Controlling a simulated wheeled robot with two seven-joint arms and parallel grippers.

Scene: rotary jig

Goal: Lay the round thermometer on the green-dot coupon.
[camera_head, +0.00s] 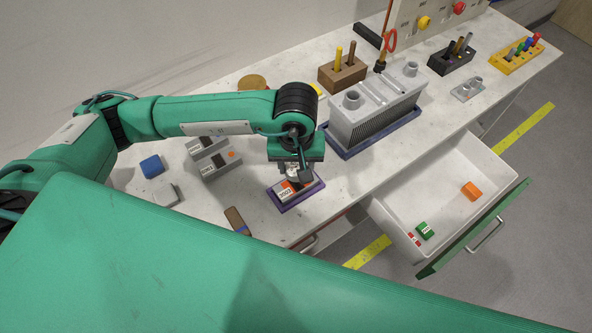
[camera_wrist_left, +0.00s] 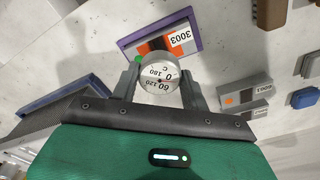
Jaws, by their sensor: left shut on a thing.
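My left gripper (camera_head: 294,177) is shut on the round thermometer (camera_wrist_left: 158,74), a silver disc with a dial face. The thermometer shows between the fingers (camera_wrist_left: 160,82) in the left wrist view, just above the grey coupon labelled 3003 (camera_wrist_left: 180,39). That coupon (camera_head: 285,193) lies in a purple-rimmed tray (camera_head: 303,202) and bears an orange patch and a dark patch. A green spot (camera_wrist_left: 138,59) shows at its near edge, partly hidden by the thermometer and finger. I cannot tell whether they touch. Two other grey coupons (camera_head: 222,167) lie to the left, one with an orange dot.
A finned grey block (camera_head: 375,118) on a blue tray stands right of the gripper. A blue block (camera_head: 152,166), a light grey block (camera_head: 166,194) and a brown piece (camera_head: 236,219) lie left. An open drawer (camera_head: 432,196) holds several small blocks at right.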

